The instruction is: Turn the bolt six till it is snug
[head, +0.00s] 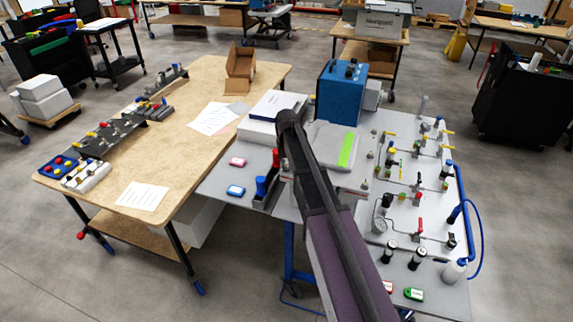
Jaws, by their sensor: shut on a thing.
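My arm reaches up from the bottom centre over the grey bench, and its dark end bends down near the white boxes. My gripper is hidden behind my own arm, so its fingers and anything in them do not show. Bolt six cannot be picked out; it is hidden or too small to tell. The light grey assembly panel (403,202) lies right of my arm, carrying gauges, valves and small fittings. A grey unit with a bright green strip (347,149) sits beside my arm, partly covered by it.
A blue box (341,90) stands at the bench's back. Blue and red upright handles (261,187) stand left of my arm. A wooden table (160,140) on the left holds fittings, papers and an open carton (240,65). A white bottle (454,270) stands at the front right.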

